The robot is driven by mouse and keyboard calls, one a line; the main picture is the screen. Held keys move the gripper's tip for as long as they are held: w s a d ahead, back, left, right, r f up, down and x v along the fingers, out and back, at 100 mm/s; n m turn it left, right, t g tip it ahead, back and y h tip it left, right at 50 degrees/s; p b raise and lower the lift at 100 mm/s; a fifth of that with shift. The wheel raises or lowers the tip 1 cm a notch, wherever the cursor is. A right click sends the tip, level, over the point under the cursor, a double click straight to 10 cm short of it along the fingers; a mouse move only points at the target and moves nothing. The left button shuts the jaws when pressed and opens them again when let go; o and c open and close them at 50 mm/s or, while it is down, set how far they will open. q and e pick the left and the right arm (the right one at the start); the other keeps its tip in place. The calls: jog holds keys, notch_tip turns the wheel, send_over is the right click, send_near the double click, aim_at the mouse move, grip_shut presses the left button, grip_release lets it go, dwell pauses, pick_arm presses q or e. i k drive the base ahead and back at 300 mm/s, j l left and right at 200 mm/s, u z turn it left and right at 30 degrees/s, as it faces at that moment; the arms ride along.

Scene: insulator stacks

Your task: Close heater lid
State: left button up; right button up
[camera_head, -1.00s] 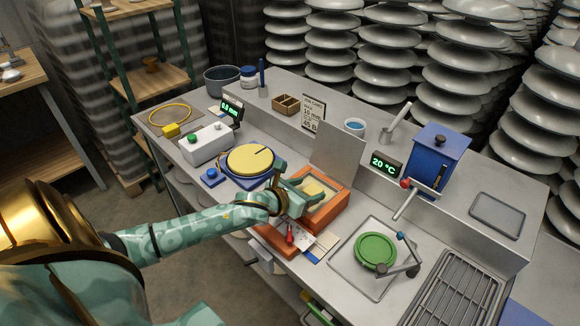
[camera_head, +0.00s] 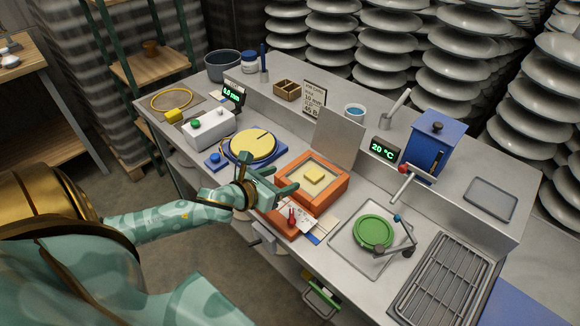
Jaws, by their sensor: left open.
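My right gripper is not in view.
A yellow disc on a blue base (camera_head: 250,146) stands left of the box. An orange tray with a red-handled tool (camera_head: 292,217) lies in front. A green disc (camera_head: 373,231) with a metal arm is at right. A 20 °C display (camera_head: 383,150) stands behind, near a blue container (camera_head: 433,145).

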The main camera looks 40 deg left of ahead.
aim_at(338, 139)
jog(key=u, duration=1.05)
